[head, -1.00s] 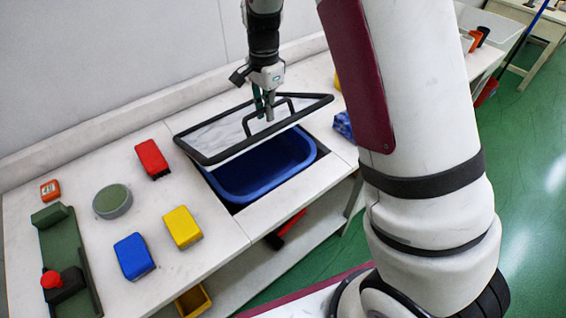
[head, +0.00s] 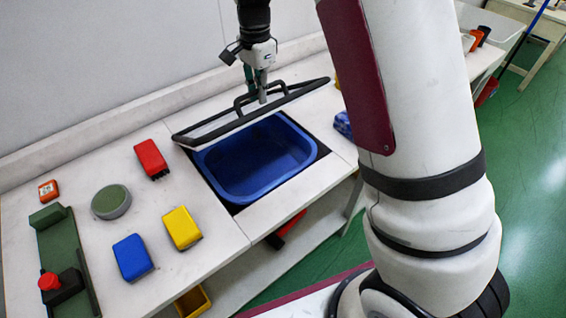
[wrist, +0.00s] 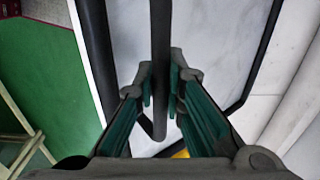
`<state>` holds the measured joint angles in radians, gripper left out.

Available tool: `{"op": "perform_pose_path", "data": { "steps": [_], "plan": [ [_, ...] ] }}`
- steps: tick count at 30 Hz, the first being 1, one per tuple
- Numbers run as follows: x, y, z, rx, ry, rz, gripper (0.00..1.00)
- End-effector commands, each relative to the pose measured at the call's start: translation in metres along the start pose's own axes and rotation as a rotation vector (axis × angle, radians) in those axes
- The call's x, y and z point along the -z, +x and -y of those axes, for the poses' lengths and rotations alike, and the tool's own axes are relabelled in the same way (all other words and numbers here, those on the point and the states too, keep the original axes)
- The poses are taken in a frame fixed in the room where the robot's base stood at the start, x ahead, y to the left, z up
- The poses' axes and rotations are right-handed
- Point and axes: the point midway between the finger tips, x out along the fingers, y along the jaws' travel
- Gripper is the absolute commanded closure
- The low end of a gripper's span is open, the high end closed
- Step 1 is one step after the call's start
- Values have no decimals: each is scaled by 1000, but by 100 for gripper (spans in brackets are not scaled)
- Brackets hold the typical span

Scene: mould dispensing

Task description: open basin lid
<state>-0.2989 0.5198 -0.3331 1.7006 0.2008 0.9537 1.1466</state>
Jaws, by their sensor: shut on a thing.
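The basin lid (head: 213,131) is a pale panel with a black rim and a black bar handle (head: 241,101). It is tilted up steeply at the back of the opening, its front edge raised. My gripper (head: 262,92) is shut on the handle from above. In the wrist view the green-padded fingers of my gripper (wrist: 161,95) close around the dark handle bar (wrist: 160,45), with the lid's pale panel (wrist: 215,50) behind. The blue basin (head: 250,185) sits in the counter below, its inside largely uncovered and empty.
Left of the basin on the counter lie a red block (head: 151,158), a yellow block (head: 182,228), a blue block (head: 132,257) and a round green-topped piece (head: 111,202). A green fixture (head: 66,255) stands at far left. A wall (head: 100,60) runs behind.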

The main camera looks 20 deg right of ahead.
Motion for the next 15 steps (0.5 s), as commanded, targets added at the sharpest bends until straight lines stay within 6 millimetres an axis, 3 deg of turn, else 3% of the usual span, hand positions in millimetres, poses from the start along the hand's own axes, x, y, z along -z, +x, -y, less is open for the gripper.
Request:
{"op": "perform_pose_path", "data": {
  "steps": [7,15],
  "plan": [
    [-1,-2,4,3,-2,0,100],
    [0,-19,25,4,-2,-1,100]
  ]
}}
